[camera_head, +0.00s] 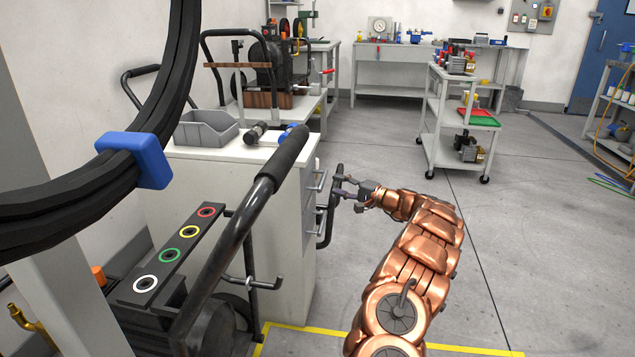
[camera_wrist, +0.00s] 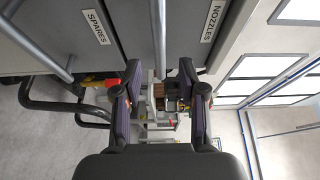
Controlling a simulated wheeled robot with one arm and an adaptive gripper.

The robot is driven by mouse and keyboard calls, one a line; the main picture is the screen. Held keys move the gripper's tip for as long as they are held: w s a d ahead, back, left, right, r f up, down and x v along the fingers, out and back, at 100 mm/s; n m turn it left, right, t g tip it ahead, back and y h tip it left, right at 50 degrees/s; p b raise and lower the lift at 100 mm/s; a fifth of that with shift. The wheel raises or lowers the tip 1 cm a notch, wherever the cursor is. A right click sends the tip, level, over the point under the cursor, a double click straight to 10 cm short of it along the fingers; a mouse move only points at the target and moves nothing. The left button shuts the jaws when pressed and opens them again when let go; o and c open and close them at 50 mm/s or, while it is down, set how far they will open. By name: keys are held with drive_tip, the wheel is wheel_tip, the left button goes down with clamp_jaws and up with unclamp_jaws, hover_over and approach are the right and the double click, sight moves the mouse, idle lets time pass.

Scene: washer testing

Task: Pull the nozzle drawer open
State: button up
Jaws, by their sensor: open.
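The nozzle drawer (camera_wrist: 190,35) is a grey front labelled NOZZLES in the wrist view, which is turned sideways. Its bar handle (camera_wrist: 158,40) runs in from the top edge, lined up with the gap between my fingers. In the head view, the drawer handle (camera_head: 318,181) is on the right side of the white cabinet, and the front looks flush. My gripper (camera_head: 341,187) is open and empty, just right of the handles. It also shows in the wrist view (camera_wrist: 158,90), one finger either side of the gap. I see no clear contact with the handle.
The SPARES drawer (camera_wrist: 100,45) with its own handle (camera_wrist: 45,45) lies beside it. A black cart handle (camera_head: 328,210) stands close to my gripper. A grey bin (camera_head: 205,128) is on the cabinet top (camera_head: 240,150).

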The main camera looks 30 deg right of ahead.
sight(323, 178)
drive_tip(key=shift+b+x, duration=0.85)
drive_tip(key=shift+x, duration=2.5)
drive_tip(key=shift+s, duration=0.1)
clamp_jaws()
drive_tip(key=shift+a, duration=0.1)
